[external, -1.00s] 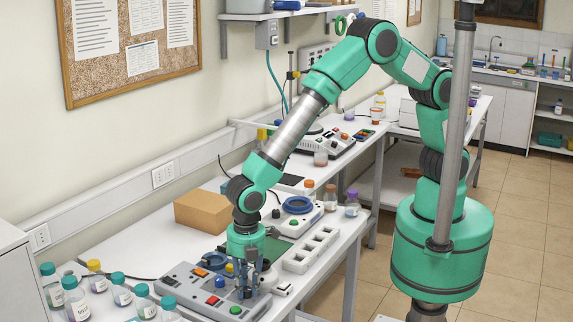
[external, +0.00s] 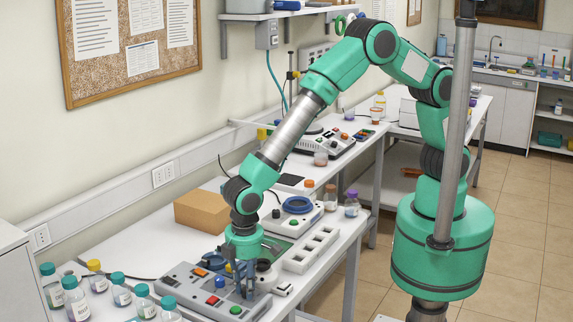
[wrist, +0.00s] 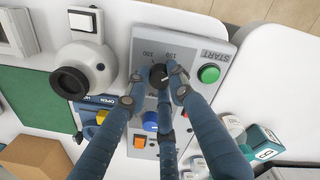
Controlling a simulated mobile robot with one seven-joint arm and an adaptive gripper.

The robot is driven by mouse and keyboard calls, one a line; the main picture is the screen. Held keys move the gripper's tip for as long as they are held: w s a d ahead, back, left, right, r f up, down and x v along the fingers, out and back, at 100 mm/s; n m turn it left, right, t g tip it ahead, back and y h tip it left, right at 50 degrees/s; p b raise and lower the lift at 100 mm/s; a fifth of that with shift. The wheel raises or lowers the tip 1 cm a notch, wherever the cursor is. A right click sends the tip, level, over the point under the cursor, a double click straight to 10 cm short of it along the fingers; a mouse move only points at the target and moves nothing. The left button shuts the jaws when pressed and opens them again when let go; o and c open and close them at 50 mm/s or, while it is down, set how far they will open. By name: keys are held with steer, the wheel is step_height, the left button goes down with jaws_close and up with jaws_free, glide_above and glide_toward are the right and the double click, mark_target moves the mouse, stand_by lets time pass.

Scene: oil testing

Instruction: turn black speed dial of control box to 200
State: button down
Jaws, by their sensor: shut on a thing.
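The grey control box (external: 180,279) lies on the white bench at the front of the external view. In the wrist view, its panel (wrist: 200,47) shows a green button beside the word START and printed dial numbers. The black speed dial (wrist: 158,78) sits beside these numbers. My gripper (wrist: 161,82) is shut on the dial, with its blue fingers around it. In the external view, my gripper (external: 244,283) points down over the right part of the box, and its fingers hide the dial. I cannot read which number the dial points to.
An orange button (wrist: 139,142) and a blue button (wrist: 151,121) are near the fingers. A white device with a black round part (wrist: 70,80) stands beside the box. Several capped bottles (external: 76,299) stand left of the box, and a cardboard box (external: 201,208) lies behind.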

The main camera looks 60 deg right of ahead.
mark_target(245, 290)
steer(key=m, duration=0.5)
steer(key=shift+w+a+r+m, duration=0.2)
steer(key=shift+w+m, duration=0.05)
steer(key=shift+m, duration=0.05)
stand_by(0.4)
steer(key=c, duration=1.5)
jaws_free()
steer(key=shift+w, duration=0.1)
steer(key=shift+f, duration=0.1)
steer(key=shift+d, duration=0.1)
steer(key=shift+s+a+r, duration=0.1)
steer(key=shift+s+r, duration=0.05)
steer(key=shift+r, duration=2.85)
steer(key=shift+s+a+r, duration=0.1)
steer(key=shift+r, duration=2.9)
